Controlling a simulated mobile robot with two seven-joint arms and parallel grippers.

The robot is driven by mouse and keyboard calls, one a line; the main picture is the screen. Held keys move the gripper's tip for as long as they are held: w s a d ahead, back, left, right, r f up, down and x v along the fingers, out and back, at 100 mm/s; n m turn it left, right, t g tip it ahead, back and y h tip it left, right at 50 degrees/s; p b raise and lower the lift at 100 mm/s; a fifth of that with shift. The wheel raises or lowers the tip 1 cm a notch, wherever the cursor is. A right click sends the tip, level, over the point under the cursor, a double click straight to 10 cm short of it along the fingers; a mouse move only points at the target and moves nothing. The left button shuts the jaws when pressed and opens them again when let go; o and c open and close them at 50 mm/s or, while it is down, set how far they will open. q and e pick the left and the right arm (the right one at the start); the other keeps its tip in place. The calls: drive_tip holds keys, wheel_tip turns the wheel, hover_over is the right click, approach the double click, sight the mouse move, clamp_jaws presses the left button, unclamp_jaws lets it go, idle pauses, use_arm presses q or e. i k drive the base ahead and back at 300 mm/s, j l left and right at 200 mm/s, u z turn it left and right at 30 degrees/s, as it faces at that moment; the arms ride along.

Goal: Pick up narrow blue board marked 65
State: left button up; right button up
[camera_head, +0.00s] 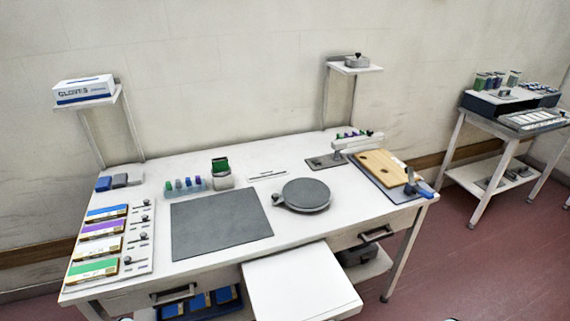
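A narrow blue board (106,212) lies at the back of a column of coloured boards at the left end of the white table. A purple board (102,228), a white board (98,246) and a green board (93,269) lie in front of it. Any number on the blue board is too small to read. Several blue pieces (200,302) also sit in a tray on the shelf below the table, partly hidden by the table's front.
A dark grey mat (220,223) lies bare mid-table, with a round grey turntable (306,195) to its right. A wooden board (381,167) lies at the right end. A white pull-out leaf (300,282) juts from the front. Two raised shelves stand behind.

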sight(102, 214)
drive_tip(key=u, duration=1.4)
drive_tip(key=i+j, duration=0.15)
drive_tip(key=j, duration=0.2)
drive_tip(key=i+j, duration=0.15)
drive_tip(key=j, duration=0.2)
drive_tip(key=i+j+u, duration=0.1)
drive_tip(key=j, duration=0.3)
drive_tip(key=i+j, duration=0.2)
drive_tip(key=j, duration=0.15)
drive_tip(key=i+j, duration=0.15)
drive_tip(key=j, duration=0.2)
drive_tip(key=i+j, duration=0.2)
drive_tip(key=k+j+u, duration=0.05)
drive_tip(key=j, duration=0.1)
